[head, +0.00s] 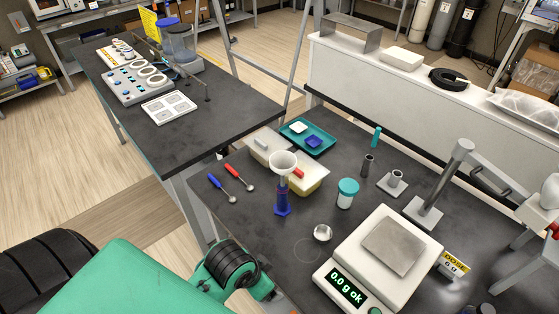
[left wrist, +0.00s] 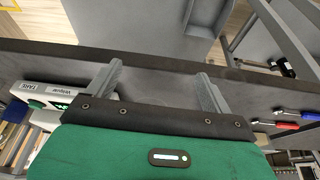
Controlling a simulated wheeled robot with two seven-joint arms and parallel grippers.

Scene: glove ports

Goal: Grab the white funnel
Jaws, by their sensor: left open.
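The white funnel (head: 283,160) sits upright in the top of a blue stand (head: 282,196) on the dark table, its wide mouth facing up. My left arm comes in from the lower left of the head view; its fingers do not show there. In the left wrist view my left gripper (left wrist: 155,86) is open with nothing between its two grey fingers, near the dark table's edge. I cannot make out the funnel in that view. My right gripper is not in view.
Blue and red spoons (head: 231,171) lie left of the funnel. A tan-and-white tub (head: 315,184) stands behind it and a teal-lidded jar (head: 347,192) to its right. A scale (head: 358,288) reading 0.0 g and a small metal cup (head: 322,233) are nearer.

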